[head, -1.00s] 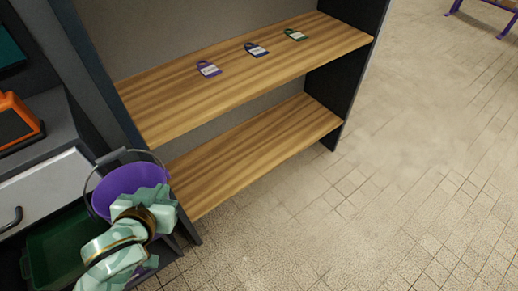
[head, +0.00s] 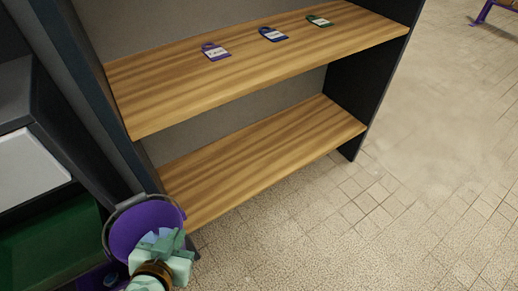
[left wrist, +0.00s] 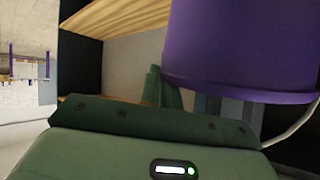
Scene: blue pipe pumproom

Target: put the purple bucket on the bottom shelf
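The purple bucket (head: 138,228) is at the lower left of the head view, at the near left corner of the shelf unit. Its grey handle stands up around the rim. My left gripper (head: 163,240), pale green, is at the bucket's near side and appears shut on its wall. The fingers are partly hidden. In the left wrist view the bucket (left wrist: 240,45) fills the upper right, with a green finger (left wrist: 165,88) against it. The wooden bottom shelf (head: 265,155) is empty, to the right of the bucket. My right gripper is out of view.
The upper shelf (head: 250,85) carries purple (head: 214,52), blue (head: 272,34) and green (head: 318,21) padlock-shaped tags. The unit's dark side panels bound the shelves. A dark cabinet with a green bin (head: 50,250) stands at left.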

